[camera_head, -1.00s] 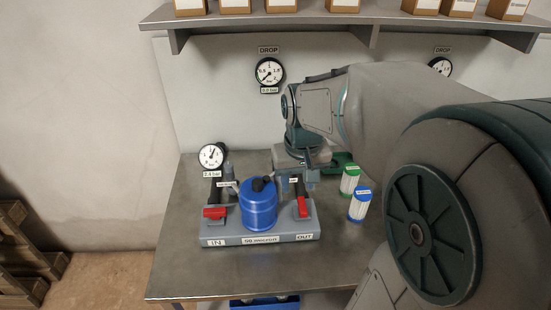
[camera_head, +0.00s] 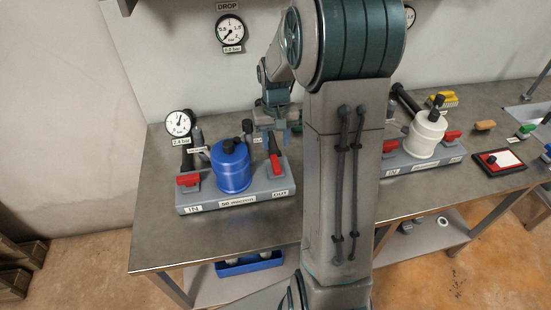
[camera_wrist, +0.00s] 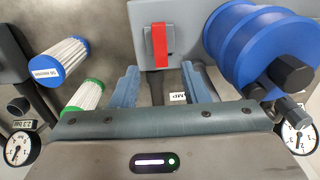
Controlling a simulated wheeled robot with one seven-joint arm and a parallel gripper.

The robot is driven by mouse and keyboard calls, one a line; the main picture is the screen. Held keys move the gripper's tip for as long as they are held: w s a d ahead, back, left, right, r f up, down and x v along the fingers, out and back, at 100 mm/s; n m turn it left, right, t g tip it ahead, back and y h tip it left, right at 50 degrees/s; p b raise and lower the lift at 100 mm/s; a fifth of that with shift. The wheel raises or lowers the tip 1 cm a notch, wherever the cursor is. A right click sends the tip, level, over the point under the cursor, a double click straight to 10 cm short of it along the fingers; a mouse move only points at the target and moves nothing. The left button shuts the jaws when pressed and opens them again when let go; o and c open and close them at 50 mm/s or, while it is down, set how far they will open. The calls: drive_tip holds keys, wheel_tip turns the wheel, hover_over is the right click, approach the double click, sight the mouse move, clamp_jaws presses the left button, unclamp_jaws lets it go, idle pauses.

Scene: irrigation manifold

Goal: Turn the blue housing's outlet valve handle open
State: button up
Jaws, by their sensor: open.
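The blue housing (camera_head: 231,168) stands on a grey base (camera_head: 245,200) marked IN and OUT. The red outlet valve handle (camera_head: 276,166) is at its right, above the OUT label, and lies roughly front to back. The red inlet handle (camera_head: 188,181) lies crosswise. My gripper (camera_head: 270,137) is just behind the outlet handle. In the wrist view my gripper (camera_wrist: 160,82) is open and empty, its blue fingers either side of a dark pipe. The outlet handle (camera_wrist: 159,45) shows between and beyond the fingertips. The blue housing (camera_wrist: 245,50) is close at right.
A gauge (camera_head: 178,123) stands behind the inlet. A white housing (camera_head: 425,135) with red handles is right of my arm. In the wrist view, a blue-capped cartridge (camera_wrist: 52,66) and a green-capped one (camera_wrist: 86,95) are left of my gripper. The table front is clear.

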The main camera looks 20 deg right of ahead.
sight(276, 162)
wheel_tip(276, 162, down, 8)
drive_tip(key=shift+f, duration=0.15)
idle(0.3)
clamp_jaws()
